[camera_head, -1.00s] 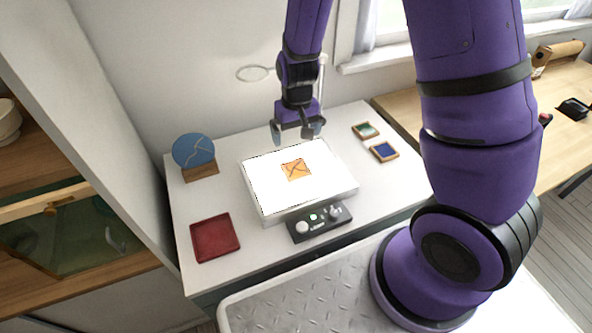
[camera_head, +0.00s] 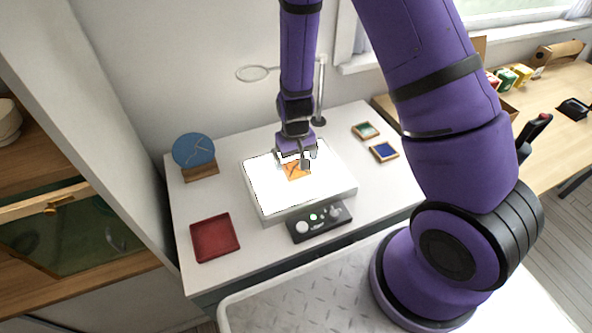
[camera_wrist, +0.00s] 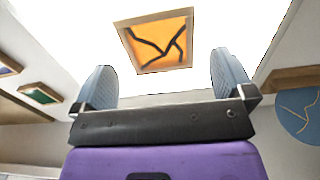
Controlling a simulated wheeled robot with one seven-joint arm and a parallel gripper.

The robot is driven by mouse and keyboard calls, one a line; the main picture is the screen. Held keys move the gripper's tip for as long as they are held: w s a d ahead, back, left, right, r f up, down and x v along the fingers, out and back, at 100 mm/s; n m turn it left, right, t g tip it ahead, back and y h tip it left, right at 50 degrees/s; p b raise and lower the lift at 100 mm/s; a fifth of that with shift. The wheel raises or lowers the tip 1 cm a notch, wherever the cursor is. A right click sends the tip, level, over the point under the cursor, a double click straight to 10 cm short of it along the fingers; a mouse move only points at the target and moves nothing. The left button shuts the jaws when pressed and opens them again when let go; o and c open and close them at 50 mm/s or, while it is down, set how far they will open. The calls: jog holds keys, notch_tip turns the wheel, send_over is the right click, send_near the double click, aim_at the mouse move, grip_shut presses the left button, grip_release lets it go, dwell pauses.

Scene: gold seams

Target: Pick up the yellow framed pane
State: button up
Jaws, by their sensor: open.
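The yellow framed pane (camera_head: 293,171) lies flat on the lit white panel (camera_head: 270,201). In the wrist view the pane (camera_wrist: 148,42) is orange-yellow with dark branching seams and a pale frame. My gripper (camera_head: 297,160) is above the panel, at the pane's far side, and partly covers the pane in the head view. In the wrist view my gripper (camera_wrist: 165,78) has its two fingers wide apart, with the pane beyond the fingertips and between their lines. Nothing is between the fingers. The exact height above the pane is hard to tell.
A control box (camera_head: 319,221) sits in front of the panel. A red tray (camera_head: 214,238) is at left, and a blue disc (camera_head: 194,150) stands on a wooden block behind it. A green framed pane (camera_head: 365,130) and a blue one (camera_head: 384,152) lie at right. A ring stand (camera_head: 320,95) rises behind.

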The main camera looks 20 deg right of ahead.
aim_at(295, 168)
jog(key=shift+f, duration=1.55)
jog(key=shift+c, duration=0.5)
jog(key=c, duration=0.9)
jog(key=shift+r, duration=0.15)
